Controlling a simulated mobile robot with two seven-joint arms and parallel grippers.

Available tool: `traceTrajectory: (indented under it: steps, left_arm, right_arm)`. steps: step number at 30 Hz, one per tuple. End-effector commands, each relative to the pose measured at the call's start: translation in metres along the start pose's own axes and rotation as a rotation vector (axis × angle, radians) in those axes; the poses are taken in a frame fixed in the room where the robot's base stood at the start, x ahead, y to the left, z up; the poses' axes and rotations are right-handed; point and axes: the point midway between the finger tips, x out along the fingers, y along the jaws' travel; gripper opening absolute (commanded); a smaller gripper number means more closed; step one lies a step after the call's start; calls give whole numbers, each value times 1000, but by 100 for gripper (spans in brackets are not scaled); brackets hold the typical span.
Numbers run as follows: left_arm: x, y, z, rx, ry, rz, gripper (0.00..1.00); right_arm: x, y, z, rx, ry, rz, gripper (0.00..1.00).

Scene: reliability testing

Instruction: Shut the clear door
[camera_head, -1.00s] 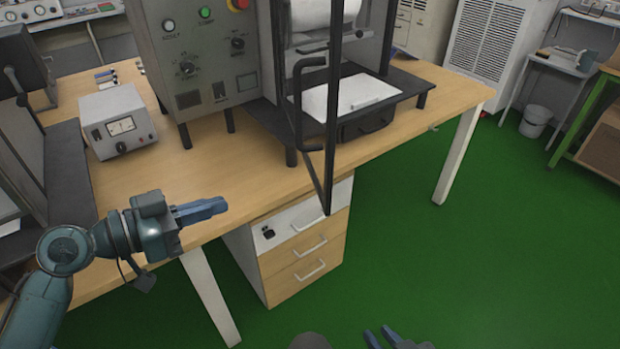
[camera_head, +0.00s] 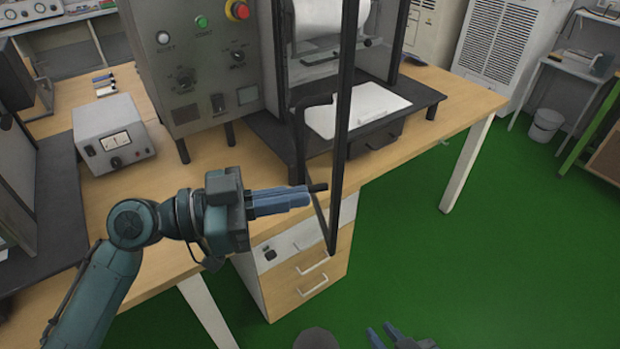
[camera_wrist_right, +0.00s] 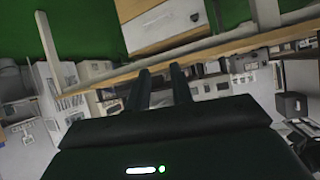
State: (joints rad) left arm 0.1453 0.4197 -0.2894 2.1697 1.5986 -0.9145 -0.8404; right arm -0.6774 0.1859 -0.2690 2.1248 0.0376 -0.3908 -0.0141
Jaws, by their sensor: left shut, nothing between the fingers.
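The clear door (camera_head: 327,150) has a dark frame and stands open, swung out from the test machine toward me over the table's front edge. Its see-through pane is hard to make out. Its dark bar handle (camera_head: 299,140) is on the near side. My left gripper (camera_head: 308,198) is shut and empty, its fingertips at the handle's lower end in the picture. I cannot tell whether they touch it. My right gripper (camera_head: 382,337) is low at the bottom edge, away from the door. In the right wrist view (camera_wrist_right: 160,85) its fingers are apart with nothing between them.
The grey test machine (camera_head: 190,60) with buttons stands on the wooden table (camera_head: 455,100). A small metered box (camera_head: 113,135) sits to its left. A drawer unit (camera_head: 300,275) is below the table. Green floor is free to the right.

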Motion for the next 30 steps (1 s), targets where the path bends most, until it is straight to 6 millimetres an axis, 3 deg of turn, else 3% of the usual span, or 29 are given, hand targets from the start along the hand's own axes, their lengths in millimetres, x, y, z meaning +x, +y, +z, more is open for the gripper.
traceTrajectory:
  steps: [3, 9, 30]
  left_arm:
    - [18, 0, -3, -2, 2, 0, 0]
    - [30, 0, 0, 0, 0, -1, 0]
    - [38, -1, 0, -1, 0, -16, 0]
  right_arm:
    - [-4, 2, -7, -18, -5, 4, 23]
    - [-3, 6, -3, -16, -20, 13, 23]
    - [-2, 5, -6, 4, -13, 19, 23]
